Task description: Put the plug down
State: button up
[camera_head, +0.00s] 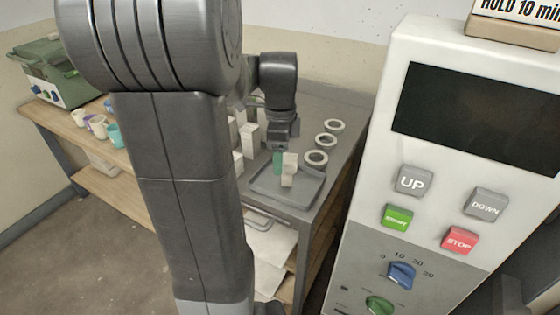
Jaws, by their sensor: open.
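A cream, stepped block (288,172), which looks like the plug, is at the grey tray (262,195) on the metal table. It seems to stand upright there, but I cannot tell whether its base touches the tray. My gripper (283,149) is open just above and behind it, pointing down. The fingertips are small and partly hidden, so contact with the block is unclear. A green piece (277,161) shows just left of the block, under the gripper.
A control panel (450,150) with buttons fills the right side. Cups (98,127) and a green machine (48,72) are on a wooden bench at left.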

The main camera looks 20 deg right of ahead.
notch_tip(320, 180, up, 9)
dwell(1.6)
